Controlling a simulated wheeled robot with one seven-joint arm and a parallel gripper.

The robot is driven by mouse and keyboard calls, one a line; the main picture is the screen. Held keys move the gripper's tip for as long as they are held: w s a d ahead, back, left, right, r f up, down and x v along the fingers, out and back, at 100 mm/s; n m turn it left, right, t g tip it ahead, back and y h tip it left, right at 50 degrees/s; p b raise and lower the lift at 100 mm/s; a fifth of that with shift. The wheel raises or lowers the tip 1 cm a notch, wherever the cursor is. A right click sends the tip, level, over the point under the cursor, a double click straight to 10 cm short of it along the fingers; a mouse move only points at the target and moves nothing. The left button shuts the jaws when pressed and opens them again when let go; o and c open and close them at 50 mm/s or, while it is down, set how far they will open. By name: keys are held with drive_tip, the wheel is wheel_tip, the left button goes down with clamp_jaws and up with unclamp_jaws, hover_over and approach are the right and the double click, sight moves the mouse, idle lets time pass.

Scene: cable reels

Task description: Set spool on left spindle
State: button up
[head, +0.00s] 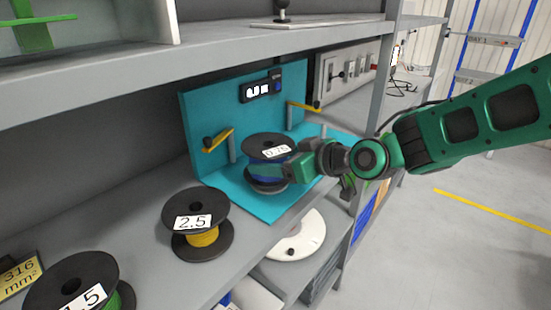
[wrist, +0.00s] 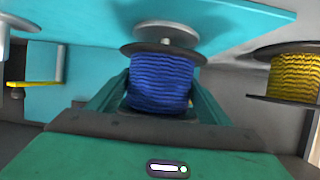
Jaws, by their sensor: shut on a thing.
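The spool (head: 268,167), with black flanges, blue cable and a 0.75 label, stands upright over the teal fixture base (head: 262,207). It also shows in the wrist view (wrist: 160,83). My gripper (head: 284,173) is shut on its blue winding from the right. In the wrist view, which looks upside down, a pale round foot (wrist: 168,35) shows just beyond the spool's flange; it looks like a spindle's foot. The spool hides any spindle at its hub. I cannot tell whether the spool is threaded on it or how big any gap is.
Grey posts with yellow arms stand left (head: 217,140) and right (head: 303,106) of the spool. The teal back panel (head: 212,105) rises behind. A yellow-cable 2.5 spool (head: 202,222) and a green-cable spool (head: 82,285) stand left. An upper shelf (head: 250,42) hangs overhead.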

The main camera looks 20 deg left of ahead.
drive_tip(key=shift+f, duration=0.5)
drive_tip(key=shift+f, duration=0.35)
drive_tip(key=shift+f, duration=0.1)
drive_tip(key=o, duration=1.6)
drive_tip(key=shift+o, duration=1.3)
drive_tip(key=shift+f, duration=0.15)
drive_tip(key=shift+d, duration=0.1)
drive_tip(key=shift+v, duration=4.5)
